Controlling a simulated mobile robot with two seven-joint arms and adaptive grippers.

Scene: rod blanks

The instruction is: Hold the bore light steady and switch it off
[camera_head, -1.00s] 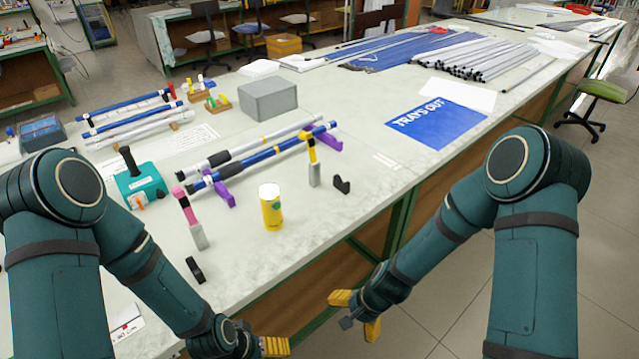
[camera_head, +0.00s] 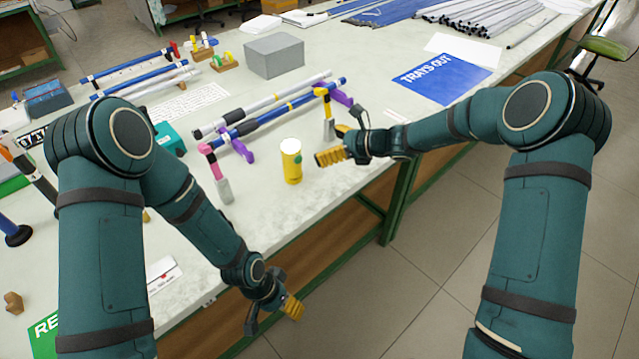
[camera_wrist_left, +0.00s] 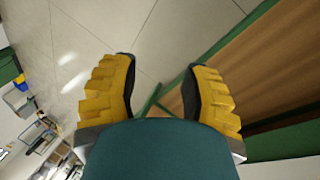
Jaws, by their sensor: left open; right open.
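A yellow cylinder (camera_head: 291,163) with a bright white top and a green spot on its side stands upright on the bench; it looks like the bore light. My right gripper (camera_head: 334,146) is open just to its right, with a small visible gap to the cylinder. No object shows between its fingers. My left gripper (camera_head: 275,312) is low in front of the bench edge, apart from the cylinder. In the left wrist view its two yellow fingers (camera_wrist_left: 158,88) are wide apart, with only floor and bench frame beyond.
A pink-topped stand (camera_head: 217,172) is left of the cylinder; a yellow-topped one (camera_head: 327,116) is partly behind my right gripper. Blue and white rods (camera_head: 270,118) lie on purple supports behind. A grey box (camera_head: 274,56) and blue sheet (camera_head: 441,77) are farther back.

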